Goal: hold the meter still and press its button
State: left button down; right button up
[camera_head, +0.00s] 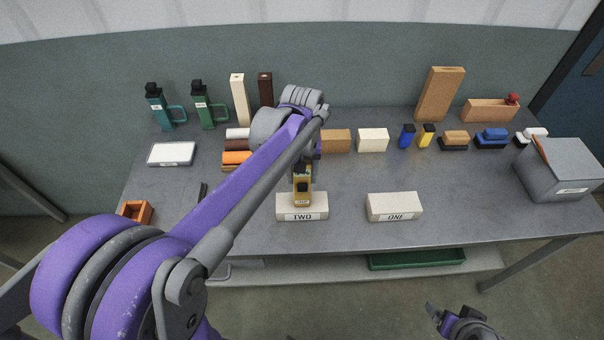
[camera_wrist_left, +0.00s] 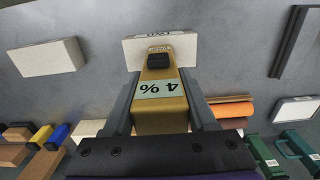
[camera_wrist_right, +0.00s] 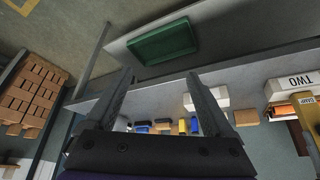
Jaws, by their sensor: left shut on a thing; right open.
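The meter (camera_head: 302,198) is yellow, with a black button (camera_wrist_left: 158,66) and a pale display (camera_wrist_left: 160,89) reading "4 %". My left gripper (camera_wrist_left: 160,104) is shut on it, a finger along each side. The meter's end is at the white block marked TWO (camera_head: 302,214); I cannot tell whether they touch. In the head view my left arm hides most of that gripper. In the right wrist view the meter (camera_wrist_right: 309,112) shows at the right edge. My right gripper (camera_wrist_right: 160,78) is open and empty, low in front of the table, away from the meter.
A white block marked ONE (camera_head: 394,207) lies right of TWO. Bottles, bricks and sponges line the table's back. A grey box (camera_head: 562,170) stands at the right end. A green tray (camera_head: 416,260) sits on the shelf below. The table's right front is clear.

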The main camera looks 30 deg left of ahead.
jog(key=shift+c, duration=0.2)
grip_shut()
dwell(1.5)
